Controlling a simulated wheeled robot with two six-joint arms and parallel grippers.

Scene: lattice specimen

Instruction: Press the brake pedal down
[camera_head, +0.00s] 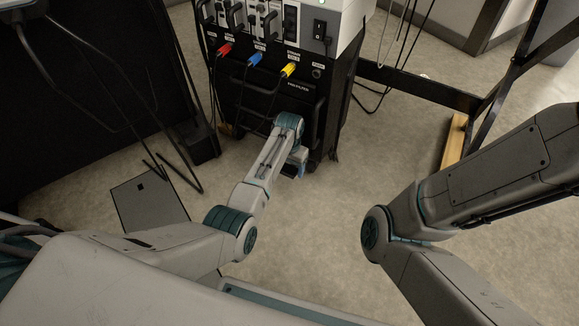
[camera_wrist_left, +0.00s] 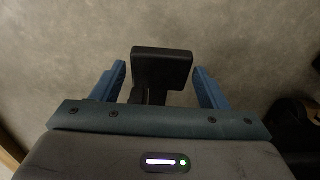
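The brake pedal is a black, flat block. In the left wrist view the brake pedal (camera_wrist_left: 161,66) shows between and beyond the two blue fingers, with a gap on either side. In the head view a small black piece at the cart's lower front, seemingly the pedal (camera_head: 289,171), is partly covered by my left gripper (camera_head: 297,162). In the wrist view my left gripper (camera_wrist_left: 159,70) is open and empty. Whether it touches the pedal from above cannot be told. My right arm comes in from the right; its gripper is out of the picture.
The black wheeled cart (camera_head: 258,104) carries red, blue and yellow plugs and hanging cables. A grey flat panel (camera_head: 150,207) lies on the floor at left. A black metal frame (camera_head: 425,89) with a wooden block (camera_head: 455,140) stands at right. The carpet between is clear.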

